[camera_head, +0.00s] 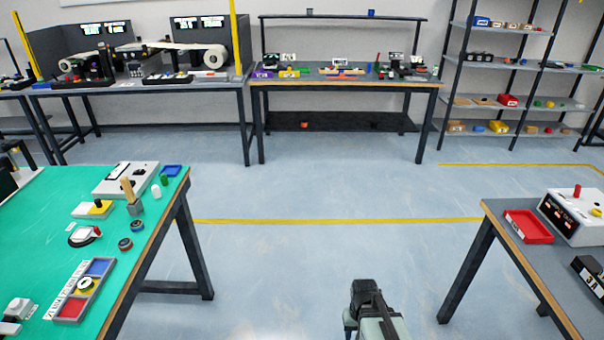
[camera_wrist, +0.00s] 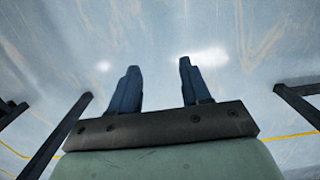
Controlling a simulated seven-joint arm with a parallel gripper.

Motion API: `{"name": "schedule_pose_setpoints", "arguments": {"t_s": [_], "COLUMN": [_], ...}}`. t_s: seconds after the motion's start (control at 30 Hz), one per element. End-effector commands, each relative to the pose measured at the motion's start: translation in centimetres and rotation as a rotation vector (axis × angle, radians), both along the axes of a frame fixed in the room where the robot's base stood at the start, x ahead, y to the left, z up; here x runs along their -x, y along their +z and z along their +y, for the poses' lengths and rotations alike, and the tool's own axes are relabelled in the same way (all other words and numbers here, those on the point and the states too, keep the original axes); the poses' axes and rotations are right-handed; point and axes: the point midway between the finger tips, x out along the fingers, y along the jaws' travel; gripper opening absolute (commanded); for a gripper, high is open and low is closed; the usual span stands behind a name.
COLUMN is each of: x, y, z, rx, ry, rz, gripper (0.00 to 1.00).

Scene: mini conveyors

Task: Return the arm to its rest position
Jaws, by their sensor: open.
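My gripper shows in the wrist view (camera_wrist: 157,85) with its two dark fingers spread apart and nothing between them. Behind the fingers there is only blue-grey floor (camera_wrist: 160,40). In the head view my arm's end (camera_head: 372,315) is at the bottom, right of centre, over open floor between two tables. The fingertips cannot be made out in the head view.
A green-topped table (camera_head: 40,215) with small devices and a sorting tray (camera_head: 70,308) stands at left. A grey table (camera_head: 500,230) with a red tray (camera_head: 528,227) stands at right. Workbenches (camera_head: 345,85) and shelves (camera_head: 520,65) line the back. The floor between is clear.

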Motion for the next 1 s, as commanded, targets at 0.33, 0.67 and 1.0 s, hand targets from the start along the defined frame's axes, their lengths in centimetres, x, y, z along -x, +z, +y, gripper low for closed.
{"name": "schedule_pose_setpoints", "arguments": {"t_s": [0.33,0.67,1.0], "x": [8.0,16.7,24.1], "y": [-6.8,-12.0,-15.0], "z": [0.0,0.0,0.0], "rx": [0.000,0.000,0.000], "ry": [-0.001,-0.003,-0.004], "rz": [0.170,0.334,0.465], "gripper": [0.47,0.47,0.47]}}
